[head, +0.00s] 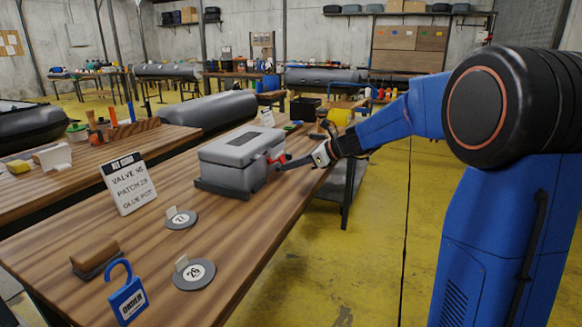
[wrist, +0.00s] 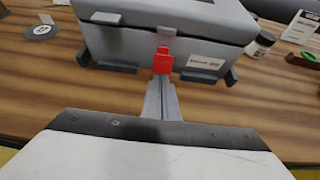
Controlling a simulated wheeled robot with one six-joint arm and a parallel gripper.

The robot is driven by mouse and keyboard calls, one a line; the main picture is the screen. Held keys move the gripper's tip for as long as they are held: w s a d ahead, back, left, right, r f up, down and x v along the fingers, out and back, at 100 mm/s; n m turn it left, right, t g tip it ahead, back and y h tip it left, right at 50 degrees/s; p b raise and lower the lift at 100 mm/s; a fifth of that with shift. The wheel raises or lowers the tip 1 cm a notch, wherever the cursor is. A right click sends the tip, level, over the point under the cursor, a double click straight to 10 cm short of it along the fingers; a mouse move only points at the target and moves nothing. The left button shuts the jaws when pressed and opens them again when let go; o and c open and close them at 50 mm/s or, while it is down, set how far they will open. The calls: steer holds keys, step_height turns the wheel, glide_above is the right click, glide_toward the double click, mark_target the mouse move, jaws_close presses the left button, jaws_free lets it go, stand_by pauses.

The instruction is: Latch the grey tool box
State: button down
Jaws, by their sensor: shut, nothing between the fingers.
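The grey tool box (head: 240,158) stands on the wooden workbench with its lid down, seated between dark low holders. In the wrist view its front face (wrist: 140,47) is ahead of my gripper. A red latch (wrist: 164,62) hangs on the middle of that face; it also shows in the head view (head: 276,157). My gripper (wrist: 163,85) is shut and empty, its fingertips just below the red latch. I cannot tell whether they touch it. In the head view my gripper (head: 284,164) reaches the box from the right. Whether the latch is fastened is unclear.
The yellow floor to the right is clear.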

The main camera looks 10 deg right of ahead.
mark_target(282, 156)
steer(key=shift+r, duration=1.05)
steer(key=shift+w+a+r, duration=0.1)
steer(key=shift+r, duration=0.05)
steer(key=shift+w+a+r, duration=0.1)
steer(key=shift+a+r, duration=0.05)
steer(key=shift+r, duration=0.45)
steer(key=shift+w+a+r, duration=0.1)
steer(key=shift+r, duration=0.1)
steer(key=shift+a+r, duration=0.1)
steer(key=shift+r, duration=0.05)
stand_by(0.4)
steer(key=f+v, duration=0.1)
steer(key=v, duration=0.7)
steer(key=shift+s+d, duration=0.3)
steer(key=shift+d, duration=0.15)
